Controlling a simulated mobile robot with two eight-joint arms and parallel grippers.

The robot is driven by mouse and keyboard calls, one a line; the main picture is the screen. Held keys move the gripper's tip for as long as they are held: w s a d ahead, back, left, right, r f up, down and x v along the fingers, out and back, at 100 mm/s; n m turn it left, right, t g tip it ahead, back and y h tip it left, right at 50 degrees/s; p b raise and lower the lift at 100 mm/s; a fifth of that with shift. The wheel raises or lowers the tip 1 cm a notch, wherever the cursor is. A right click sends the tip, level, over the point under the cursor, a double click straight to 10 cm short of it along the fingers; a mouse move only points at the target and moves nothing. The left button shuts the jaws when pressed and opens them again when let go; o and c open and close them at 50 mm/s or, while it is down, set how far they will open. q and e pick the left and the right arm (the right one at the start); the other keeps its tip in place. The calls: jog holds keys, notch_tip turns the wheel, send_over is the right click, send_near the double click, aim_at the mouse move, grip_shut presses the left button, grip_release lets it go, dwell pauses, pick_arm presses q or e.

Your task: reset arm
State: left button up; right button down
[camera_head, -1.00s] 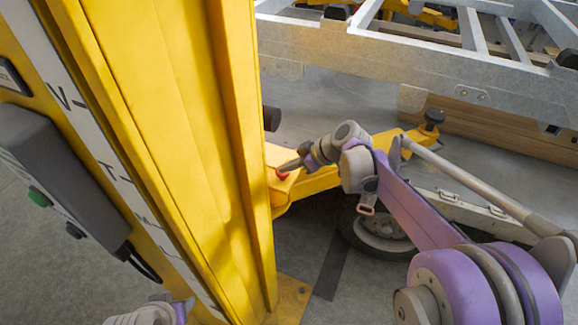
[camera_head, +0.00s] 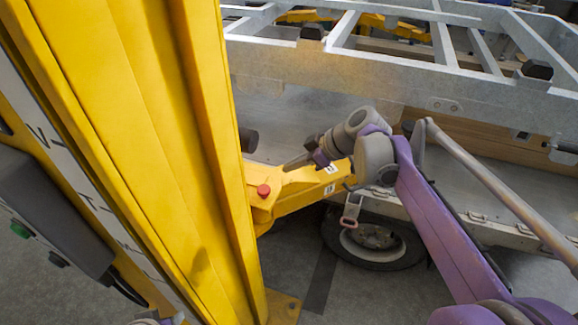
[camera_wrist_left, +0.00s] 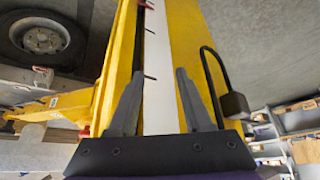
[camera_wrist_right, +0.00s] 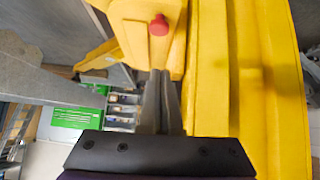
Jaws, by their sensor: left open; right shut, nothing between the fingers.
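My right gripper (camera_head: 292,165) is shut and empty in the head view, just above and right of a red button (camera_head: 264,191) on the yellow arm (camera_head: 318,190), with a visible gap between them. In the right wrist view the shut fingers (camera_wrist_right: 160,78) point toward the yellow body, with the red button (camera_wrist_right: 159,25) ahead of them. My left gripper shows open and empty in the left wrist view (camera_wrist_left: 158,75), its fingers in front of a white marked strip (camera_wrist_left: 160,50) on the yellow post. In the head view only a sliver of my left arm shows at the bottom edge.
The tall yellow post (camera_head: 130,130) fills the left, with a grey control box (camera_head: 60,225) at its side. A metal trailer frame (camera_head: 420,85) crosses the back. A wheel (camera_head: 372,240) stands under the yellow arm, right of the post. Grey floor lies around the post.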

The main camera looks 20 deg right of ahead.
dwell(0.3)
jog(key=s+f+m+h, duration=0.3)
jog(key=s+f+m, duration=0.2)
jog(key=s, duration=0.6)
jog(key=s+f+m+h, duration=0.4)
jog(key=s+f, duration=0.5)
jog(key=s, duration=0.3)
jog(key=shift+s+d+m, duration=0.3)
jog(key=shift+m, duration=0.6)
